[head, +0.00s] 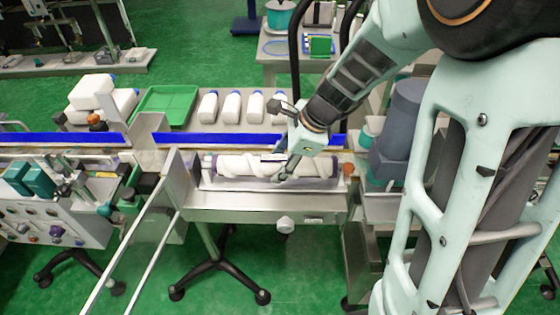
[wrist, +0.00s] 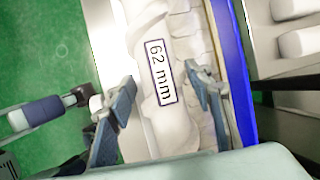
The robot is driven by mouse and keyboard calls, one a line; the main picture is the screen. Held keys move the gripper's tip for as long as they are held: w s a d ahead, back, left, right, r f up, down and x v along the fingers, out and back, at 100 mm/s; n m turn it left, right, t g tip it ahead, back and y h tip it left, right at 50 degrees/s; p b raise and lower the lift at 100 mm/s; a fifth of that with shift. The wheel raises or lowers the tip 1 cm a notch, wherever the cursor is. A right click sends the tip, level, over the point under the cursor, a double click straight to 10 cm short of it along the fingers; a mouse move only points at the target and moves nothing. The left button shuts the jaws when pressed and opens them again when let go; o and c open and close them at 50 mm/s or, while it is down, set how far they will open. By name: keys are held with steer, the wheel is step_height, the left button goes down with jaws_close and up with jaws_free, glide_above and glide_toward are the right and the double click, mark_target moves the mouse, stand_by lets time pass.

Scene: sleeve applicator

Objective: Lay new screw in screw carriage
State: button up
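A long white screw (head: 240,166) with a spiral flight lies lengthwise in the metal screw carriage (head: 263,185) at the middle of the head view. In the wrist view the white screw (wrist: 165,125) carries a label (wrist: 160,72) reading "62 mm". My gripper (head: 284,176) is over the right half of the screw, pointing down. In the wrist view my gripper (wrist: 160,82) has its two fingers apart, one on each side of the screw by the label. It looks open; whether the fingertips touch the screw is unclear.
A blue conveyor edge (head: 225,140) runs behind the carriage. White bottles (head: 231,107) and a green tray (head: 168,104) stand beyond it. Grey and teal cylinders (head: 401,118) stand close on the right. A control panel (head: 58,200) is at the left.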

steer(key=shift+o, duration=0.4)
steer(key=shift+r, duration=0.1)
steer(key=shift+r, duration=0.25)
steer(key=p+v, duration=0.2)
steer(key=v, duration=0.9)
steer(key=shift+d+r, duration=0.2)
steer(key=shift+r, duration=0.05)
steer(key=shift+s, duration=0.15)
